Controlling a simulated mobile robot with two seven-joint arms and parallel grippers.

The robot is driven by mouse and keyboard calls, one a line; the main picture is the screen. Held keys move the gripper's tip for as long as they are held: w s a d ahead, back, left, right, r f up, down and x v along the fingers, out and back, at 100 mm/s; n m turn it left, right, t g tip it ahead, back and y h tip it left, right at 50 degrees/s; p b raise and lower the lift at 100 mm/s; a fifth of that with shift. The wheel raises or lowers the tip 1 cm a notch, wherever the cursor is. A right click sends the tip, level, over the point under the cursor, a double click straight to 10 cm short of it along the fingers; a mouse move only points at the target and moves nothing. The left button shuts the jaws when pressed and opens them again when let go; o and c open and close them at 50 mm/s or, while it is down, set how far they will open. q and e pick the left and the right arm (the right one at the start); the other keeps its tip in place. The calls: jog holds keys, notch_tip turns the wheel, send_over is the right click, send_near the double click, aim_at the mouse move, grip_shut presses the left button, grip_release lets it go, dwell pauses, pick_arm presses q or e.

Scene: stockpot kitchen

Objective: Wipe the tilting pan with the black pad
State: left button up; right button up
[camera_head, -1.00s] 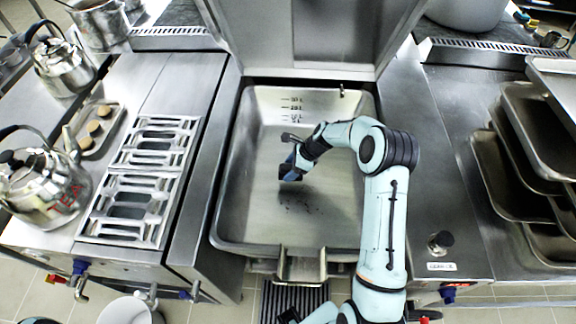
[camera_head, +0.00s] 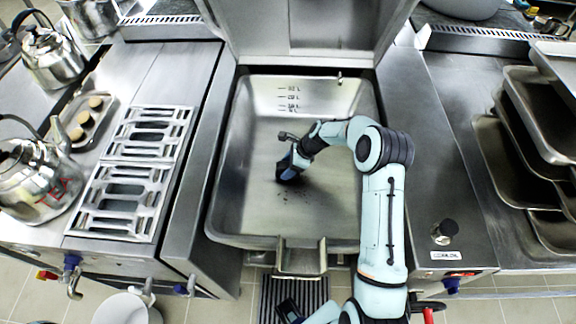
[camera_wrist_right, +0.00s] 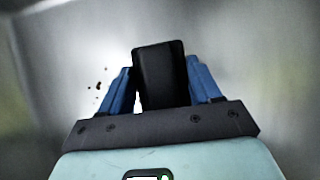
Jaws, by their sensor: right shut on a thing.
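The tilting pan (camera_head: 330,215) is a wide steel basin in the middle of the head view, with its lid raised behind it. My right gripper (camera_head: 287,174) reaches down inside it, near the middle of the pan floor. In the right wrist view its blue fingers are shut on the black pad (camera_wrist_right: 160,75), one on each side. The pad is low at the pan floor; its exact contact is hidden. Dark specks (camera_head: 284,193) lie on the floor just in front of the gripper, and some show left of the fingers in the wrist view (camera_wrist_right: 99,86).
A steel burner range (camera_head: 130,175) and kettles (camera_head: 40,180) stand left of the pan. A counter with a black knob (camera_head: 445,229) and stacked steel trays (camera_head: 510,170) are on the right. The pan's raised walls surround my gripper; its right and front floor is clear.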

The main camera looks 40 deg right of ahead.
jog(key=shift+f+b, duration=0.45)
jog(key=shift+f, duration=0.5)
jog(key=shift+s+a, duration=0.1)
